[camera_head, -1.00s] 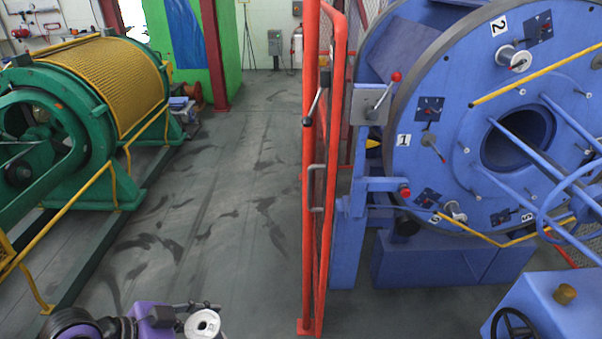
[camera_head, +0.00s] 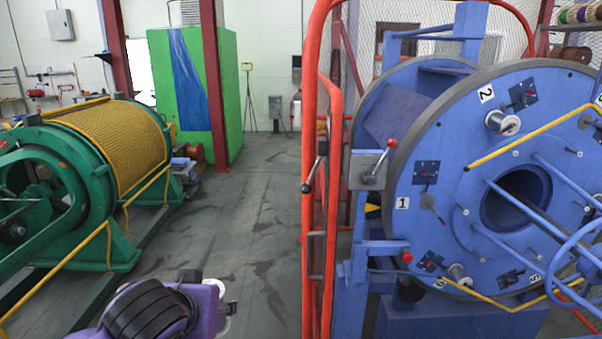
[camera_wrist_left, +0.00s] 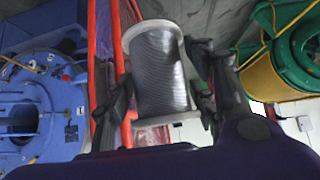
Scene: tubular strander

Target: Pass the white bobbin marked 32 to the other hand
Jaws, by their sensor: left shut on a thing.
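The white bobbin (camera_wrist_left: 160,72), wound with grey wire, sits between the two fingers of my left gripper (camera_wrist_left: 162,88) in the left wrist view. The fingers are shut on it, one on each side. No number is readable on it. In the head view my purple left wrist is at the bottom, left of centre, and hides most of the bobbin; only white rim parts (camera_head: 217,285) show beside it. My right gripper is not in view.
A red gate frame (camera_head: 311,190) stands just right of my left arm. Behind it is the blue strander disc (camera_head: 455,170) with bobbins on it. A green machine with a yellow drum (camera_head: 115,140) stands at the left. The floor between (camera_head: 255,215) is clear.

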